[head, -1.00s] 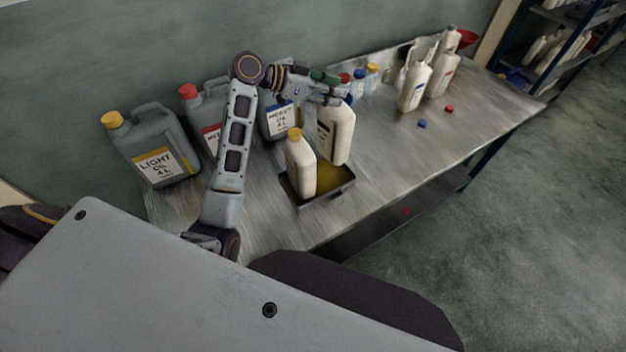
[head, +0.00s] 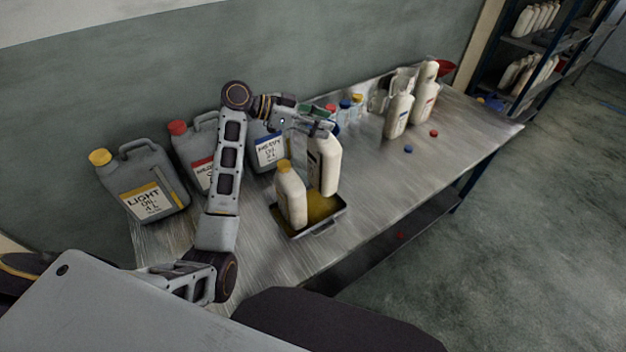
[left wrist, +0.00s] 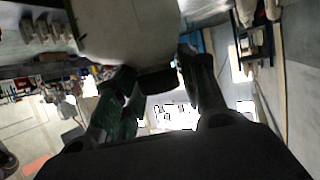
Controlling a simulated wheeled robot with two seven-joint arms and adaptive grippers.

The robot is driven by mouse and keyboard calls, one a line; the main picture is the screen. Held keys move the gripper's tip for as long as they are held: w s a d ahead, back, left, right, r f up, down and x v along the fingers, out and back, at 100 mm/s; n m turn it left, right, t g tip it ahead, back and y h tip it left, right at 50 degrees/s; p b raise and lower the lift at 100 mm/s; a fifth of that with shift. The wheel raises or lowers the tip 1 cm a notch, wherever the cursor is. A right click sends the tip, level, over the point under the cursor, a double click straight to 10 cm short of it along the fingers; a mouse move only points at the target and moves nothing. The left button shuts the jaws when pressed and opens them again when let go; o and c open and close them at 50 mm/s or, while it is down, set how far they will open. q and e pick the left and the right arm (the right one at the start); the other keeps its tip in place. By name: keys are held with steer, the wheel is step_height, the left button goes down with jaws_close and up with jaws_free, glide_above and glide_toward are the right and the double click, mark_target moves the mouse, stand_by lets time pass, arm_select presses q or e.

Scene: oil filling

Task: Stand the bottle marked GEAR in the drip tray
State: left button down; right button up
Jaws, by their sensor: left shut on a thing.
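My left gripper (head: 318,128) is shut on a cream bottle (head: 327,165) near its top and holds it upright. The bottle's dark label is seen almost edge-on, so I cannot read GEAR on it. Its lower end is over the far right part of the drip tray (head: 322,229); I cannot tell whether it touches the tray floor. The dark tray has yellowish oil in it. A cream bottle with a yellow cap (head: 291,196) stands in its left part. In the left wrist view the held bottle (left wrist: 130,30) fills the top between the fingers. My right gripper is not in view.
Grey jugs, including the LIGHT OIL jug (head: 143,185) and the HEAVY jug (head: 270,153), stand along the wall. Cream bottles (head: 397,115) stand farther right. Loose blue (head: 408,149) and red (head: 433,133) caps lie on the metal table (head: 390,180). The table's right front is mostly clear.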

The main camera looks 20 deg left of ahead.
mark_target(320, 150)
arm_select(q)
step_height(320, 150, down, 4)
steer(key=shift+f+p, duration=0.25)
steer(key=shift+p, duration=0.15)
steer(key=shift+f, duration=0.5)
steer(key=shift+f, duration=0.1)
steer(key=shift+f+p, duration=0.35)
steer(key=shift+f, duration=1.45)
steer(key=c, duration=0.9)
jaws_free()
steer(key=shift+f, duration=0.15)
steer(key=shift+o, duration=0.4)
